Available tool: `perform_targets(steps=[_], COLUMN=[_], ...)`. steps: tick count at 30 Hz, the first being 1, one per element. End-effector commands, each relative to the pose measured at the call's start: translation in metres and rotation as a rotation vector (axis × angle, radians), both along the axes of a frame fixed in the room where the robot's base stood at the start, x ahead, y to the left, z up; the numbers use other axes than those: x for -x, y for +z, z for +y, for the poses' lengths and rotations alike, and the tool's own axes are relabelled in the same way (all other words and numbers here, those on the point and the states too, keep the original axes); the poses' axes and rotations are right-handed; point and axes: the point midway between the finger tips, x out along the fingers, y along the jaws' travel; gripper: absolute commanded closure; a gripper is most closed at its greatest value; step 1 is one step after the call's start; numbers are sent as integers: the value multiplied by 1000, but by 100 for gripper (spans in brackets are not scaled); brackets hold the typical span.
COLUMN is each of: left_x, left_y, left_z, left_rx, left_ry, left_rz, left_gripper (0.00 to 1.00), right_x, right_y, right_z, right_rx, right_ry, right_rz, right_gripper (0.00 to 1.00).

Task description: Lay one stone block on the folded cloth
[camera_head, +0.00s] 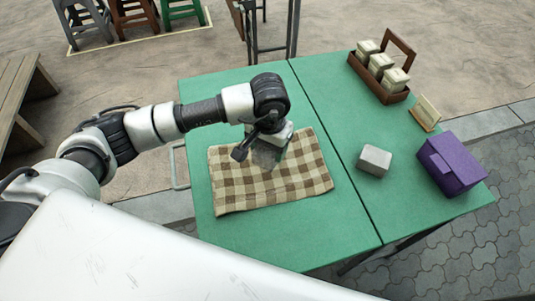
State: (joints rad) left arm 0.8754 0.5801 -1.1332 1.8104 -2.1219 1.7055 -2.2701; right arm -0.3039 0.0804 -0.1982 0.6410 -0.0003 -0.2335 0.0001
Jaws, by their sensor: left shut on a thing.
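The folded cloth (235,193), checked brown and cream, lies flat on the left part of the green table. My left gripper (268,143) is over the cloth's upper middle, pointing down. It is shut on a grey stone block (267,158), partly hidden by the gripper. I cannot tell whether this block touches the cloth. Another pale grey stone block (374,161) sits on the table to the right of the cloth, apart from it. My right gripper is not in view.
The green table (340,215) has a seam across it. Stools stand beyond the table at top left.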

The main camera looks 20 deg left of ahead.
Motion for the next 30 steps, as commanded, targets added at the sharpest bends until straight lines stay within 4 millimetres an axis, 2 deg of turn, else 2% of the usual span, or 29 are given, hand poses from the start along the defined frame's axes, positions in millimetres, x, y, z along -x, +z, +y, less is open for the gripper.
perform_targets(steps=[5,13,23,30], left_x=[-1,-1,-1,-1], left_y=[-9,-42,-43,-44], left_z=[4,3,3,3], left_rx=[1,1,1,1], left_ry=[1,0,-1,0], left_rz=[-1,0,-2,-2], left_gripper=[84,84,84,84], right_x=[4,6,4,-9], right_y=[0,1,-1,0], right_z=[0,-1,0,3], right_rx=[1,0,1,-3], right_ry=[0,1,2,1], right_rz=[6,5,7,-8], right_gripper=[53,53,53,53])
